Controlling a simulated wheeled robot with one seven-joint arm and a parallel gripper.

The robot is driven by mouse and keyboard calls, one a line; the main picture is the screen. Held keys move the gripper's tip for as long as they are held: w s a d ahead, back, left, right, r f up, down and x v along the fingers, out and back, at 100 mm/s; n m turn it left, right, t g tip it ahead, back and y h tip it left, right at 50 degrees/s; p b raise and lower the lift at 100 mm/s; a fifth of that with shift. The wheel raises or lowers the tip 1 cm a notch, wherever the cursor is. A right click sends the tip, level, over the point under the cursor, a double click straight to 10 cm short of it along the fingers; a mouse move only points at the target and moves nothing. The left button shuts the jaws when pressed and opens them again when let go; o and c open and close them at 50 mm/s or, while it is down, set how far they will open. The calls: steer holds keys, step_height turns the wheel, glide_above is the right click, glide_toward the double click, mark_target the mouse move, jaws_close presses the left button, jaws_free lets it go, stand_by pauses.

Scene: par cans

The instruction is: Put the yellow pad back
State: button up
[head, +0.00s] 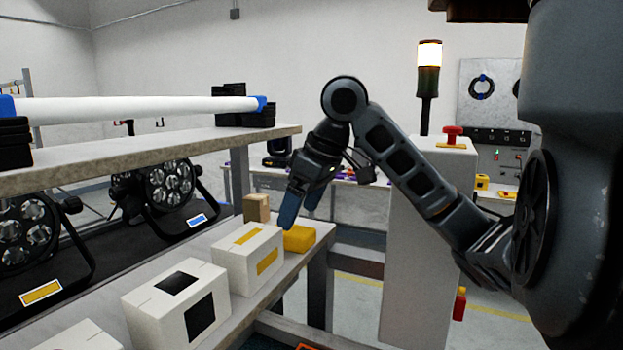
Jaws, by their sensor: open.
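The yellow pad (299,239) lies on the lower shelf board, close to its right edge. It sits just right of a white box with yellow patches (239,273); I cannot tell whether they touch. My gripper (299,215) points down, with its two blue-grey fingers apart and nothing seen between them. The fingertips are right above or just behind the pad in the picture; whether they touch it cannot be told. The pad's left end is partly hidden by the white box.
A white box with black patches (196,313) and another white box (83,337) stand nearer. A small brown block (257,207) stands behind. An upper shelf (150,158) with a white tube (130,108) overhangs the par cans (168,184). A grey cabinet (425,240) stands right.

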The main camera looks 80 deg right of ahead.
steer(key=v, duration=0.6)
steer(key=shift+s+r, duration=0.2)
steer(key=shift+r, duration=0.15)
steer(key=shift+a, duration=0.1)
